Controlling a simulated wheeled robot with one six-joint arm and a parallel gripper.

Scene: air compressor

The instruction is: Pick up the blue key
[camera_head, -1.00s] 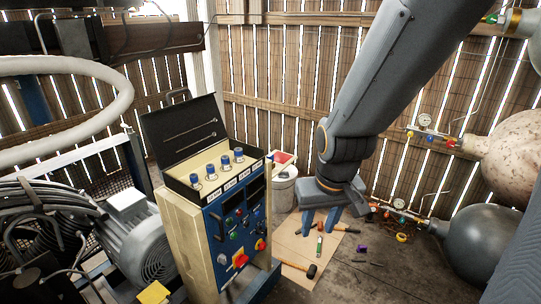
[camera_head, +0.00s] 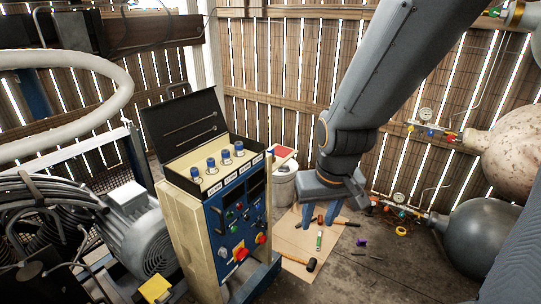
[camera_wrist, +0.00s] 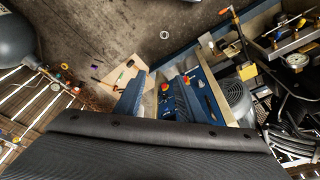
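Several blue-topped cylindrical pieces (camera_head: 211,166) stand in a row on the cream top of the control box (camera_head: 176,215), under its raised black lid. I cannot tell whether one of them is the blue key, and no plain key shape is clear in either view. My gripper (camera_head: 319,222) is to the right of the box in the head view, pointing down, with its two blue fingers apart and nothing seen between them. In the wrist view my gripper (camera_wrist: 160,80) is also open, with the blue panel (camera_wrist: 200,77) partly behind the right finger.
Loose tools and a brown board (camera_head: 296,243) lie on the floor beyond my gripper. A bucket (camera_head: 284,188) stands behind the box. A grey motor (camera_head: 137,235) is at the left, and a dark tank (camera_head: 478,240) at the right. Slatted walls close the back.

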